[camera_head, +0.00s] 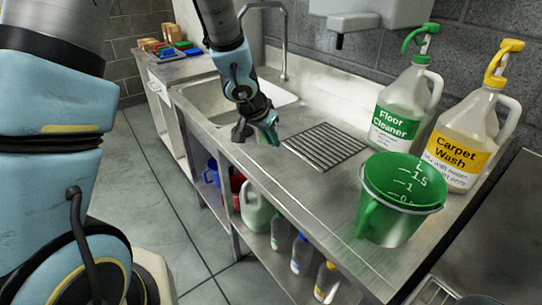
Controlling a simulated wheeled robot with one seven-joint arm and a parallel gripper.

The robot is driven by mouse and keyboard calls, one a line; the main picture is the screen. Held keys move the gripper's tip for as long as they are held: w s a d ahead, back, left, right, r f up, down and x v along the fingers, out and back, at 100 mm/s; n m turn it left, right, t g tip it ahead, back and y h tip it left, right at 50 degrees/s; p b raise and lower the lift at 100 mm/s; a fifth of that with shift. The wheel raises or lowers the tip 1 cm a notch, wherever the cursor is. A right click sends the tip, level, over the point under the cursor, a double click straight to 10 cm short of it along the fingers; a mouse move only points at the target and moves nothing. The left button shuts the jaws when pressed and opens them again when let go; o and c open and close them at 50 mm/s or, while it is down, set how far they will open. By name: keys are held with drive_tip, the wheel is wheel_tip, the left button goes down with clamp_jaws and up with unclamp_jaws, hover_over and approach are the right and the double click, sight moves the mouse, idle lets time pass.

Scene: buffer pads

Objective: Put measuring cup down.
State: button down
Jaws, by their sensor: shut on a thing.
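My gripper (256,133) is at the end of the arm, low over the steel counter between the sink and the drain grate. It is shut on a small green thing (270,127), seemingly the measuring cup; the fingers hide much of it. I cannot tell whether it touches the counter. A larger green jug (376,222) with litre marks and a side handle stands upright at the right front of the counter, apart from my gripper.
A floor cleaner jug (393,125) and a carpet wash jug (460,145) stand behind the green jug. The drain grate (324,146) is bare. The steel counter (285,185) is clear along its front edge. Bottles (300,254) and containers stand on the shelf below.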

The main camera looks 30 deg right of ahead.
drive_tip(key=shift+f+b, duration=0.7)
drive_tip(key=shift+f, duration=1.3)
drive_tip(key=shift+f, duration=0.1)
drive_tip(key=c, duration=0.9)
unclamp_jaws()
drive_tip(key=shift+a+r, duration=0.1)
drive_tip(key=shift+r, duration=0.3)
drive_tip(key=p+v, duration=0.4)
drive_tip(key=v, duration=0.7)
drive_tip(key=shift+s+a+r+p, duration=0.1)
drive_tip(key=shift+r+p, duration=0.1)
drive_tip(key=shift+p, duration=0.15)
